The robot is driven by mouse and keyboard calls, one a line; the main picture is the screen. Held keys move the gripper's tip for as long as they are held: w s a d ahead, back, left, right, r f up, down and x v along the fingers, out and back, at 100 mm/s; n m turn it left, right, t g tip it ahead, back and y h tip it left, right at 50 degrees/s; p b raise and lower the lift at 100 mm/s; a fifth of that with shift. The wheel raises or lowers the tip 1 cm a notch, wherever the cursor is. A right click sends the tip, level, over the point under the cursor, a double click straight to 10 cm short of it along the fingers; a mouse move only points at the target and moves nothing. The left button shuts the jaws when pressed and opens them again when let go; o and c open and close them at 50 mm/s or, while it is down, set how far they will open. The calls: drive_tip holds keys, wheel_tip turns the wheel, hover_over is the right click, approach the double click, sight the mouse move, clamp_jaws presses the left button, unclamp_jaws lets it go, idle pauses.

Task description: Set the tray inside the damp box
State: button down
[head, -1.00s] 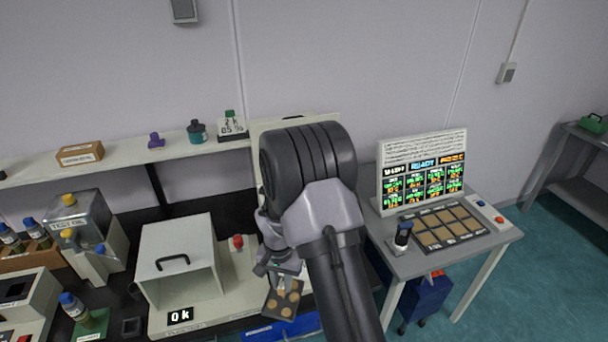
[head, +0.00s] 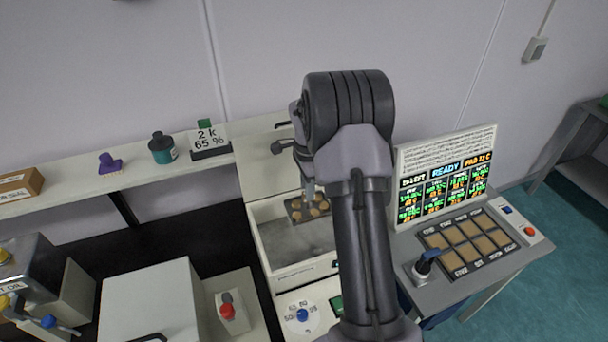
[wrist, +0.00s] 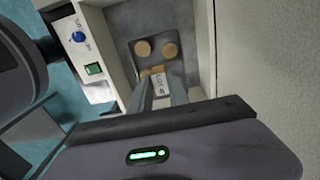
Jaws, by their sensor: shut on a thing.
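My gripper (head: 309,188) is shut on the tray (head: 296,214), a small dark plate with several round tan discs. In the head view the tray is over the open mouth of the damp box (head: 262,264), a pale box with a grey inside and its lid (head: 262,160) raised at the back. In the wrist view the tray (wrist: 157,50) shows beyond the fingers (wrist: 160,95), with the box's grey inside around it. I cannot tell whether the tray touches the box floor. My arm hides the box's right side.
A blue dial (head: 302,315) and a green switch (head: 336,306) sit at the box's front. A white box (head: 150,300) and a red-topped button (head: 228,308) stand to the left. A shelf (head: 90,188) runs behind. The panel with a READY display (head: 445,180) is to the right.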

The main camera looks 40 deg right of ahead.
drive_tip(key=shift+s+a+r, duration=0.15)
drive_tip(key=shift+s+a, duration=0.15)
drive_tip(key=shift+s, duration=0.25)
drive_tip(key=shift+w+f+b, duration=0.15)
drive_tip(key=shift+f+b, duration=0.35)
drive_tip(key=shift+f, duration=0.05)
wheel_tip(320, 180, down, 4)
drive_tip(key=b, duration=0.3)
drive_tip(key=shift+r, duration=0.25)
drive_tip(key=shift+r+p, duration=0.3)
drive_tip(key=shift+f+b, duration=0.1)
drive_tip(key=shift+b, duration=0.2)
drive_tip(key=shift+f+b, duration=4.6)
drive_tip(key=shift+f, duration=1.25)
drive_tip(key=c, duration=1.2)
unclamp_jaws()
